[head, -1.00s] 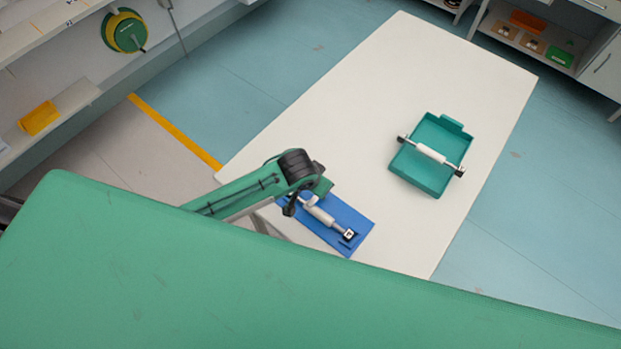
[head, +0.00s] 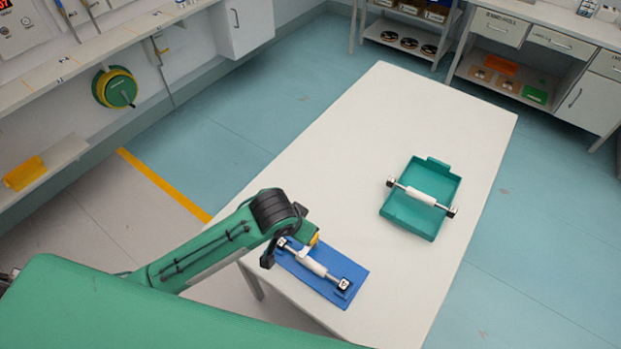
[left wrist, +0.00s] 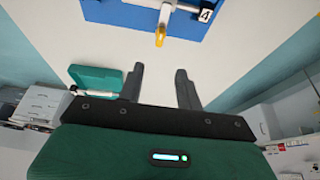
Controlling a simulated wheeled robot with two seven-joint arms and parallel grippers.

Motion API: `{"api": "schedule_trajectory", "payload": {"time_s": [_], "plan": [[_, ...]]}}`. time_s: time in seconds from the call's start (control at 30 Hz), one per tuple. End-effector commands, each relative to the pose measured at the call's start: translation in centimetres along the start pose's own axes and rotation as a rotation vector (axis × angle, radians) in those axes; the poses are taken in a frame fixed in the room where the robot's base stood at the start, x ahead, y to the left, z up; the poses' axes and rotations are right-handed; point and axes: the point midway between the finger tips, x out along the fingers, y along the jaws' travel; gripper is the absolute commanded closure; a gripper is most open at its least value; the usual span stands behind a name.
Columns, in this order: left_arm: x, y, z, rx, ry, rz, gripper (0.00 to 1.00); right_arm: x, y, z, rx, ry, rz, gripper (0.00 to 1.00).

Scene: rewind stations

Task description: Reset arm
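A white roller (head: 311,265) with dark-and-white square ends and a short side stem lies on a blue mat (head: 325,289) at the table's near-left end. A yellow tip (head: 314,240) shows beside my left wrist in the head view. In the left wrist view, a yellow-tipped stem (left wrist: 160,38) points from the blue mat (left wrist: 118,17) towards my left gripper (left wrist: 160,72). Its two dark fingers are apart, with nothing between them. In the head view my left wrist hides the gripper's fingers. My right gripper is in neither view.
A teal tray (head: 411,214) with a second white roller (head: 421,196) across it stands farther along the white table (head: 400,115). The table's far part is clear. A wall shelf (head: 45,165) is at left; cabinets (head: 590,95) stand at the back right.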

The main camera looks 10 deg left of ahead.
Motion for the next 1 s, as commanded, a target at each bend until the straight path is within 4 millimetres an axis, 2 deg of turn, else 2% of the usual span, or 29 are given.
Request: {"api": "schedule_trajectory", "payload": {"time_s": [0.23, 0.37, 0.6, 1.0], "plan": [[-0.1, 0.2, 0.2, -0.001, 0.001, 0.005, 0.65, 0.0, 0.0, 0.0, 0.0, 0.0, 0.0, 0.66], [-0.6, 0.9, 1.2, -0.01, 0.008, 0.024, 0.65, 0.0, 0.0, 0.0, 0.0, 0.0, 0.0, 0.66], [-2.6, 1.4, 5.5, -0.06, 0.023, 0.048, 0.65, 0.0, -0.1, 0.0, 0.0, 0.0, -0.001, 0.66], [-6.2, -1.7, 14.1, -0.152, -0.031, -0.037, 0.65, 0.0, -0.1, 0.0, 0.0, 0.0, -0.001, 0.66]]}}
